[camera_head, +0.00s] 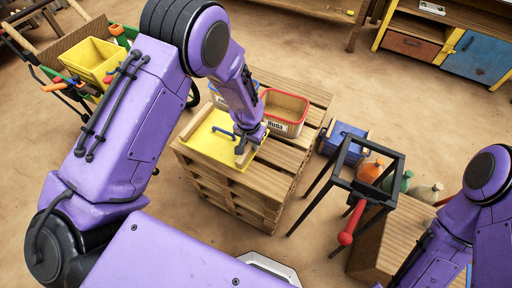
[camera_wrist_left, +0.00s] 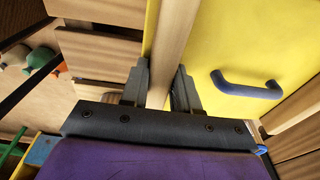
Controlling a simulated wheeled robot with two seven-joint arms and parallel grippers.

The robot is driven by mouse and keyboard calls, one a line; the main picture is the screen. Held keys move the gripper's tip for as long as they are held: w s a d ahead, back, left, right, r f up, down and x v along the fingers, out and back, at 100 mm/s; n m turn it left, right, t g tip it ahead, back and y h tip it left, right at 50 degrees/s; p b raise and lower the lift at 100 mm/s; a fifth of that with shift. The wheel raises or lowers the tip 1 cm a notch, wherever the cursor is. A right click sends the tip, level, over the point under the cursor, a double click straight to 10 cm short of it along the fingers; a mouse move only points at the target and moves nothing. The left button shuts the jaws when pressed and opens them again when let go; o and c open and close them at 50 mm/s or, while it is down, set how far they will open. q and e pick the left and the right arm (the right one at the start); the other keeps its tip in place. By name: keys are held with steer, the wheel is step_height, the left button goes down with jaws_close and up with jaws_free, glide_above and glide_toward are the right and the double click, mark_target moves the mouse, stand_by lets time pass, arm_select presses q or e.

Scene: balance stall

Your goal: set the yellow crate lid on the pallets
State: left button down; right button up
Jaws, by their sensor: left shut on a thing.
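The yellow crate lid (camera_head: 205,137) has a wooden edge strip and a blue handle. It lies roughly flat at the top of the pallet stack (camera_head: 302,147), at the front left. I cannot tell whether it touches the boards. My left gripper (camera_head: 240,149) comes down at the lid's right side. In the left wrist view my left gripper (camera_wrist_left: 160,88) has the lid's wooden strip between its fingers, with the yellow panel (camera_wrist_left: 240,35) and blue handle to the right. My right arm shows at the right edge of the head view, but its gripper is out of view.
A red-rimmed crate (camera_head: 285,112) stands on the pallets behind the lid, beside a blue crate partly hidden by my arm. A black frame stand (camera_head: 354,160) with a red handle is to the right, near several sacks. A cart with a yellow bin (camera_head: 93,58) is at the left.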

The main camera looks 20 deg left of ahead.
arm_select(q)
steer(key=f, duration=0.1)
steer(key=d+f, duration=0.1)
steer(key=f, duration=0.1)
steer(key=w+f, duration=0.1)
steer(key=shift+d+f, duration=0.25)
steer(key=shift+f, duration=0.35)
steer(key=c, duration=0.8)
jaws_free()
steer(key=shift+c, duration=0.2)
step_height(320, 180, up, 12)
steer(key=s, duration=0.1)
steer(key=shift+s, duration=0.3)
